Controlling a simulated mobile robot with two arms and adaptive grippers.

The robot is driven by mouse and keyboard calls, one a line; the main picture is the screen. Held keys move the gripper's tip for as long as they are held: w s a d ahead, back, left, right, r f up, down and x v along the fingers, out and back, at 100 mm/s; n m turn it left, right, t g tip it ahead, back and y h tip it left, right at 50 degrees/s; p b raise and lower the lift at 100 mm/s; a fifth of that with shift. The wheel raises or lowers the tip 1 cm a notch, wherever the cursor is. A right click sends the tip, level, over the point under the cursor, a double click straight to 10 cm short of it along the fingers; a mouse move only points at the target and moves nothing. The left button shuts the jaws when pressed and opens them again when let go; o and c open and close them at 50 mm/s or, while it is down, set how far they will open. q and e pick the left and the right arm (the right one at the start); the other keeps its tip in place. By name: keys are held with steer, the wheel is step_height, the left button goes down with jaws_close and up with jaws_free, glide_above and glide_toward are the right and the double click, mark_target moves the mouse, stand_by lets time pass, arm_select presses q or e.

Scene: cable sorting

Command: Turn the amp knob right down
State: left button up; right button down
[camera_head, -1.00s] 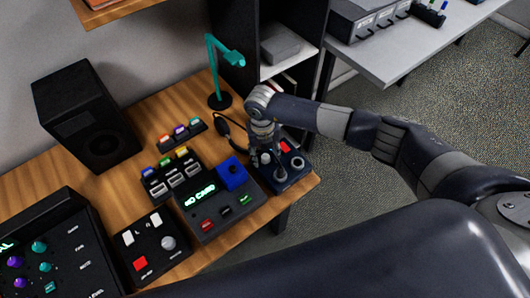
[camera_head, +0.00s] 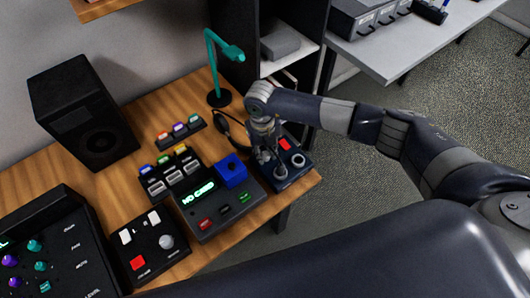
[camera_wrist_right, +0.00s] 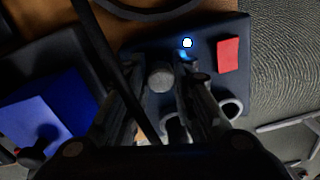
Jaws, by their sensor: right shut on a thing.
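The amp is a small dark blue box (camera_head: 301,173) at the right corner of the wooden desk, with a red patch and pale rings on its top. In the right wrist view, the amp (camera_wrist_right: 207,30) shows a lit blue-white light and a round grey knob (camera_wrist_right: 160,75). My right gripper (camera_head: 266,158) reaches down onto the amp from above. In the right wrist view, its fingers (camera_wrist_right: 160,82) stand on either side of the knob, shut on it. The knob is mostly hidden in the head view, and I cannot read its setting. My left gripper is not in view.
Left of the amp is a dark box (camera_head: 215,213) with a green display and blue block (camera_head: 231,170). A teal lamp (camera_head: 211,70) and black cable (camera_head: 222,124) are behind. A speaker (camera_head: 82,112) and mixer (camera_head: 50,240) stand left. Floor is clear right of the desk.

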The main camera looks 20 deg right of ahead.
steer(key=n+b, duration=0.3)
steer(key=shift+f+n, duration=0.25)
steer(key=shift+n, duration=0.05)
steer(key=n+b, duration=0.5)
steer(key=shift+s+r+n+t+b, duration=0.1)
steer(key=shift+n+t+b, duration=0.05)
steer(key=shift+n+b, duration=0.9)
steer(key=shift+s+r+n+t+b, duration=0.1)
steer(key=shift+n+t+b, duration=0.05)
steer(key=shift+n+b, duration=0.85)
steer(key=c, duration=1.3)
jaws_free()
steer(key=shift+c, duration=0.2)
